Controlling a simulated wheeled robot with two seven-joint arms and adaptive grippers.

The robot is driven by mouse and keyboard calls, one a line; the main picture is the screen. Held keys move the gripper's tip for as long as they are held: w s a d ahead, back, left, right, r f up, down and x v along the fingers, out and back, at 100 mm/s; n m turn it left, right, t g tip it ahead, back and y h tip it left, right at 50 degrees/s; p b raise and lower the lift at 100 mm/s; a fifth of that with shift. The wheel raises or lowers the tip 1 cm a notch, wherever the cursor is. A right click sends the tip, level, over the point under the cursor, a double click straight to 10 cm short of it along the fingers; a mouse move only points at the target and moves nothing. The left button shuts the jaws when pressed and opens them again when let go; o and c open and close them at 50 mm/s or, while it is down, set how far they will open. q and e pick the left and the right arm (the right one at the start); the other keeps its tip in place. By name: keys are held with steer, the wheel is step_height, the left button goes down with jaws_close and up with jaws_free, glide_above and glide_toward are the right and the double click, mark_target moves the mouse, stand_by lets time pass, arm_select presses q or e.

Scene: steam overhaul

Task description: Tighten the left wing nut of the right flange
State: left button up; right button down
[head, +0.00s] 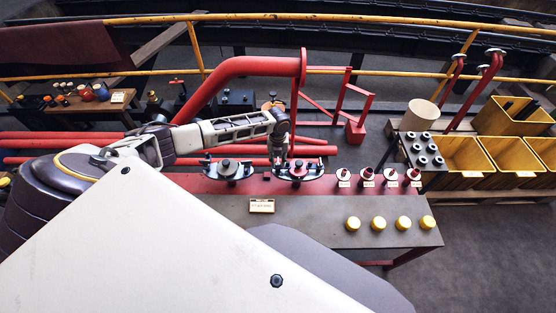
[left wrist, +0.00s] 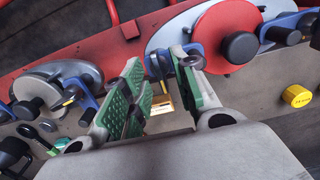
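The right flange (head: 298,169) sits at the back edge of the grey bench, with a red disc and dark knob. In the left wrist view the red disc (left wrist: 212,22) has a blue clamp (left wrist: 168,42) on its left and another (left wrist: 287,28) on its right. My left gripper (left wrist: 158,68) is open, its green pads apart, beside the left clamp; it also shows in the head view (head: 283,152). A small dark ring-like part (left wrist: 191,62) is by the right finger. Whether it is the left wing nut I cannot tell. My right gripper is out of view.
The left flange (head: 229,169) with a grey disc stands close to the left. Red-topped parts (head: 367,175) and yellow caps (head: 378,223) stand on the bench to the right. A small sign (head: 262,206) lies in front. Yellow bins (head: 470,157) stand farther right.

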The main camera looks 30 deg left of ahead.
arm_select(q)
step_height(320, 180, up, 12)
steer(key=shift+f, duration=0.15)
stand_by(0.5)
stand_by(0.6)
